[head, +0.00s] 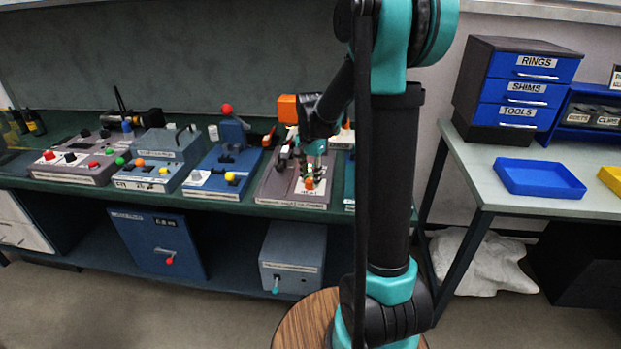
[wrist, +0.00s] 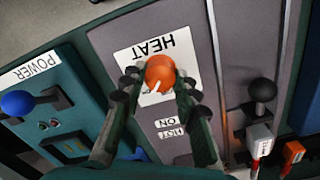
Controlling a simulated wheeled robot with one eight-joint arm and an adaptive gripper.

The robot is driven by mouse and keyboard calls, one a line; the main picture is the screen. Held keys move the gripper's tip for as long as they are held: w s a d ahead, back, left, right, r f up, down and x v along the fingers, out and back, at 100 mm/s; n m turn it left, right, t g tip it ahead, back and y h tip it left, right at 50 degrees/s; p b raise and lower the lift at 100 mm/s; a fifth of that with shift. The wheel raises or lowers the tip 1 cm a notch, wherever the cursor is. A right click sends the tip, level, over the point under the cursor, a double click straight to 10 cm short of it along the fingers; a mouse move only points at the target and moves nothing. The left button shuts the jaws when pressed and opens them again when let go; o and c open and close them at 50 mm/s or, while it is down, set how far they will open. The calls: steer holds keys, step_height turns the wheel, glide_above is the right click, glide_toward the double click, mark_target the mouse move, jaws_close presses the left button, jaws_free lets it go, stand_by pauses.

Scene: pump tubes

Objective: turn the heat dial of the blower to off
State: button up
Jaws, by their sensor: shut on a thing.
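The heat dial (wrist: 160,72) is an orange round knob with a white pointer line, on a white plate (wrist: 135,58) reading HEAT, upside down in the wrist view. The pointer slants toward the lower left of that view. Small labels ON and HOT (wrist: 168,124) show below the dial. My gripper (wrist: 159,82) is shut on the dial, one finger at each side. In the head view my gripper (head: 308,172) points down at the grey blower panel (head: 290,198), and the dial (head: 309,184) shows small below it. The OFF mark cannot be made out.
In the wrist view a blue panel with a POWER label (wrist: 30,70) and blue knob (wrist: 17,103) lies left. A black-knobbed lever (wrist: 262,90) stands right, near white and orange tags. More control boxes (head: 75,165) line the bench to the left in the head view.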

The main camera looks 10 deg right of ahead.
steer(key=n, duration=0.4)
steer(key=shift+n, duration=0.3)
steer(key=n, duration=0.9)
steer(key=shift+n, duration=1.9)
steer(key=o, duration=1.2)
steer(key=shift+c, duration=0.2)
